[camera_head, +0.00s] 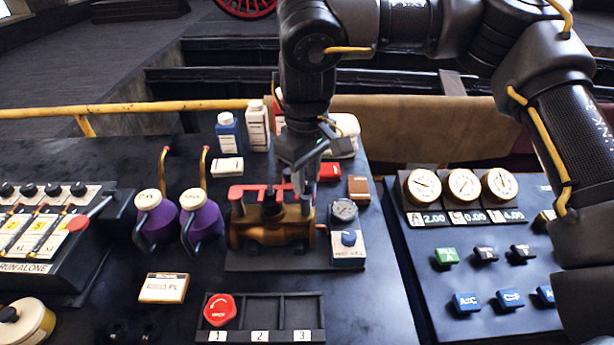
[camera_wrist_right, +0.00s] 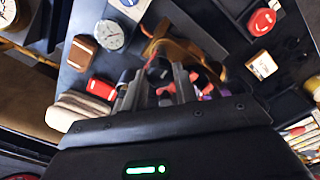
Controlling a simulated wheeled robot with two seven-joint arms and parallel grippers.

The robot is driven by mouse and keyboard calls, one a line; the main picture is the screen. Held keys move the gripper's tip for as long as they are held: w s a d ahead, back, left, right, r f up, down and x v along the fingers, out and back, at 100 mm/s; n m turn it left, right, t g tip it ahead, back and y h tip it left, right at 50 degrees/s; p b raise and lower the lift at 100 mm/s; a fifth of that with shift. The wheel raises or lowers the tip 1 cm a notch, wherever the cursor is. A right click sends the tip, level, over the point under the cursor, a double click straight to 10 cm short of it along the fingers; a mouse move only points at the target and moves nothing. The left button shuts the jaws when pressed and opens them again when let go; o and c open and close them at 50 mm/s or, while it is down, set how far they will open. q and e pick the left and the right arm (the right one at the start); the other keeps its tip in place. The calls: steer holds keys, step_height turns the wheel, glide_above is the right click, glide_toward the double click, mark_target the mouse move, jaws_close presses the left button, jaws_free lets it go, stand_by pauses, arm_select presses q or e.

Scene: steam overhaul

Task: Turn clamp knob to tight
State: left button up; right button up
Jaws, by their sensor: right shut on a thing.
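The bronze valve body (camera_head: 256,230) lies on a dark base in the head view, with a red clamp part (camera_head: 248,191) across its top and a round black cap (camera_head: 272,209) at its front. My right gripper (camera_head: 294,186) comes down from above at the red part. In the right wrist view, a piece of red, which I take as the clamp knob (camera_wrist_right: 166,90), shows between the fingers of the right gripper (camera_wrist_right: 160,85), just behind the black cap (camera_wrist_right: 158,68). The gripper is shut on it; the fingers hide most of it. My left gripper is not in view.
Bottles (camera_head: 257,126) stand behind. A slotted tray (camera_head: 262,312) with a red knob (camera_head: 220,309) lies in front.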

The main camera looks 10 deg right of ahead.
mark_target(307, 181)
steer(key=shift+m, duration=0.5)
steer(key=o, duration=1)
step_height(307, 181, up, 11)
steer(key=shift+f, duration=0.1)
